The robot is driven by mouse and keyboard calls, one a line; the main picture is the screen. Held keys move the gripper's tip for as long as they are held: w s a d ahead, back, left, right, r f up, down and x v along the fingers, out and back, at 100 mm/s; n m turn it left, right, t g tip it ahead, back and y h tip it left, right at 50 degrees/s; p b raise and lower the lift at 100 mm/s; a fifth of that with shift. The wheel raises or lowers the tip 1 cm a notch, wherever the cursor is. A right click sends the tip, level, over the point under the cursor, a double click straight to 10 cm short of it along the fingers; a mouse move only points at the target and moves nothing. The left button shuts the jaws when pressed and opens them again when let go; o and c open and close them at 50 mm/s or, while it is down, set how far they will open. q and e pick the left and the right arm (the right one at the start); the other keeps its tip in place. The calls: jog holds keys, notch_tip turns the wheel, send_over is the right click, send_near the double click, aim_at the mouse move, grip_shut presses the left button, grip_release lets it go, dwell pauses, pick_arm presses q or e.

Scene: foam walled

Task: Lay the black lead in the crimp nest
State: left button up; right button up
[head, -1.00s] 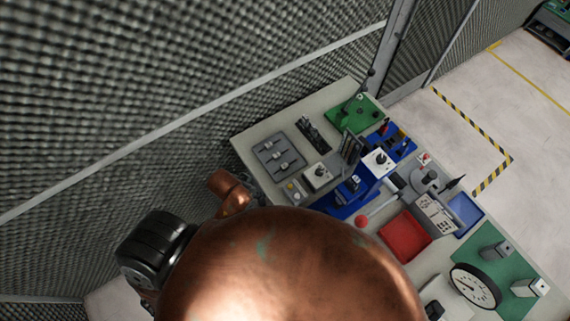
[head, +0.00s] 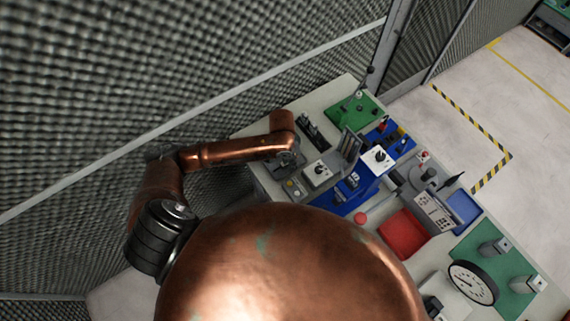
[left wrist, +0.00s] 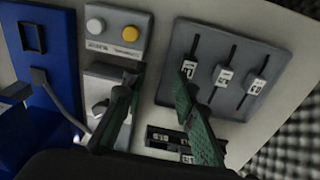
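My left gripper (left wrist: 160,75) is open and empty in the left wrist view, its two green-and-black fingers apart above the bench. In the head view my left gripper (head: 287,160) is small and partly hidden under my copper wrist. A blue fixture (left wrist: 55,60) stands to the left of the fingers, with a dark plug and a thin cable (left wrist: 70,108) curving from it; I cannot tell whether this is the black lead. The blue fixture also shows in the head view (head: 340,203). I cannot make out the crimp nest for certain. My right gripper is not in view.
A grey panel with three sliders (left wrist: 224,70) lies right of the fingers. A box with white and yellow buttons (left wrist: 118,32) lies left of them. The bench also carries a green board (head: 352,108), a red tray (head: 403,235) and a round dial (head: 472,283). A foam wall borders the bench.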

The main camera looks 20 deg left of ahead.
pick_arm(q)
jog(key=a, duration=0.1)
jog(key=w+a, duration=0.1)
jog(key=a+r+y, duration=0.1)
jog(key=shift+w+a+g, duration=0.1)
jog(key=shift+w+g, duration=0.2)
jog(key=shift+w, duration=0.05)
jog(key=f, duration=0.7)
jog(key=shift+w+f+p, duration=0.2)
jog(key=shift+w+p, duration=0.1)
jog(key=shift+w, duration=0.1)
jog(key=shift+c, duration=0.7)
grip_shut()
